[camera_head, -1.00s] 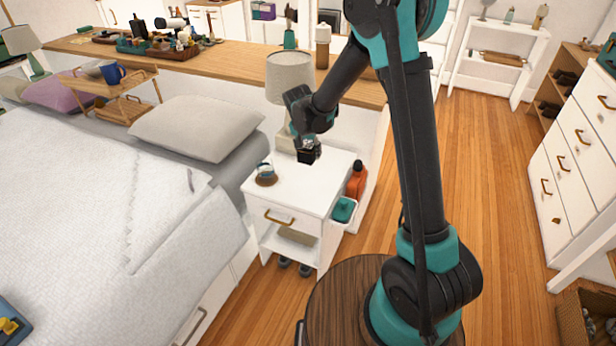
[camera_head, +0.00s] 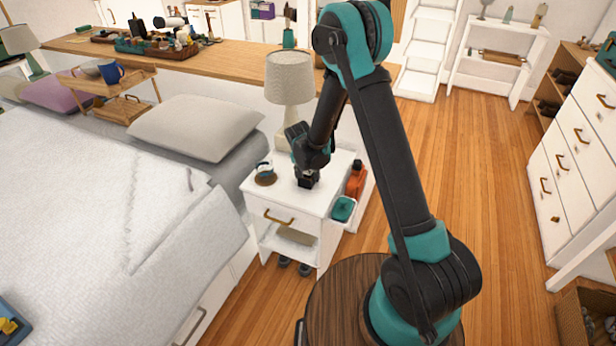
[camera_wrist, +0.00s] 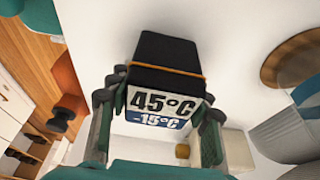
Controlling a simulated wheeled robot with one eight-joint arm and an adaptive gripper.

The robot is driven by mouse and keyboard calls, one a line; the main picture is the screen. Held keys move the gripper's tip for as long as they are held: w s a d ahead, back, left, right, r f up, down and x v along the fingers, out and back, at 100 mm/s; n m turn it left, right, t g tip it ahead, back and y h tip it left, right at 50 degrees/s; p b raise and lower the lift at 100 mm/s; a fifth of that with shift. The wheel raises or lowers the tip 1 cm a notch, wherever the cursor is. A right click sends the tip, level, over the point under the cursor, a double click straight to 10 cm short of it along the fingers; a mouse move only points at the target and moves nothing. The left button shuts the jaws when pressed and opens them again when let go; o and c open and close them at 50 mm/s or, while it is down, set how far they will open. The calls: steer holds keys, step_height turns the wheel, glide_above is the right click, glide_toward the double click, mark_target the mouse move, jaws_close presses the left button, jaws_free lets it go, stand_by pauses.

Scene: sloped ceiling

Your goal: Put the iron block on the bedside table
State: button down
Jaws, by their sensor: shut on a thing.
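The iron block (camera_head: 306,182) is a small dark block held low over the white bedside table (camera_head: 274,198), near the middle of its top. In the wrist view the block (camera_wrist: 165,52) is black, with an orange band and a label reading 45°C and -15°C. My gripper (camera_head: 307,172) is shut on it from above; in the wrist view its two fingers (camera_wrist: 160,98) sit on either side of the block. I cannot tell whether the block's underside touches the tabletop.
A round wooden piece with a small cup-like item (camera_head: 265,173) stands left of the block. A lamp (camera_head: 289,80) stands behind. An orange bottle (camera_head: 356,180) and a teal item (camera_head: 343,209) are beside the table's right side. The bed (camera_head: 100,220) is left.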

steer(key=shift+f, duration=0.15)
steer(key=c, duration=0.7)
jaws_free()
steer(key=v, duration=1.2)
steer(key=s+d+r+n, duration=0.1)
steer(key=s+d+r, duration=0.25)
steer(key=d, duration=0.45)
steer(key=s+d+r+n, duration=0.1)
steer(key=s+d+r, duration=0.2)
steer(key=s+d, duration=0.35)
steer(key=s+d+n+t+y, duration=0.1)
steer(key=s+d+n, duration=0.1)
steer(key=s+d, duration=1)
steer(key=s, duration=0.2)
steer(key=shift+s+f, duration=0.3)
steer(key=shift+s, duration=0.05)
